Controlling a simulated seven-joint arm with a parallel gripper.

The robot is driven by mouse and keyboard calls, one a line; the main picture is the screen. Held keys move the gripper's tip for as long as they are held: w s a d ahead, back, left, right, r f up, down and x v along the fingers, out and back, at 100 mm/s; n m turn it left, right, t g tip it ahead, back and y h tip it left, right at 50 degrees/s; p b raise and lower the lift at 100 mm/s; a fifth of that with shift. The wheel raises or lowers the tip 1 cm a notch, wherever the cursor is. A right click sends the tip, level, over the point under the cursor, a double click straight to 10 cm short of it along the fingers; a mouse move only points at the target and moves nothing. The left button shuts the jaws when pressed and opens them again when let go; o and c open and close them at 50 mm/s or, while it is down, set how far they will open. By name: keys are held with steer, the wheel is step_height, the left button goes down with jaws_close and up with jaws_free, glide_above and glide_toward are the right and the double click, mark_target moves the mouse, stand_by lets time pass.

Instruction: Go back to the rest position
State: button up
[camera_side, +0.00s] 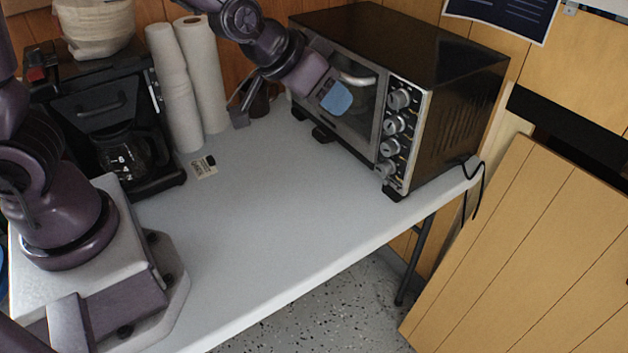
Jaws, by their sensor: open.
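My gripper (248,108) is at the back of the table, left of the toaster oven. It looks open and empty, with one grey fingertip showing; the rest is small and dark. My wrist, with a pale blue patch, overlaps the left front of the black toaster oven (455,95) in the picture. I cannot tell whether any part of the arm touches the oven. The oven door looks shut behind the wrist. The white table (270,220) is bare below my gripper.
A black coffee maker (100,105) with a glass jug stands farther left. A small card (203,167) lies on the table. Wooden panels (530,260) lean at the right. The table's middle and front are clear.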

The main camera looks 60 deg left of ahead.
steer(key=s+a+r+g, duration=0.1)
steer(key=s+a+r, duration=0.2)
steer(key=s, duration=0.6)
steer(key=s+a+r+g+y, duration=0.1)
steer(key=s+a+r+g, duration=0.1)
steer(key=s+r, duration=0.4)
steer(key=s+a, duration=0.1)
steer(key=s, duration=0.2)
steer(key=shift+s+n, duration=0.3)
steer(key=shift+c, duration=0.2)
stand_by(0.4)
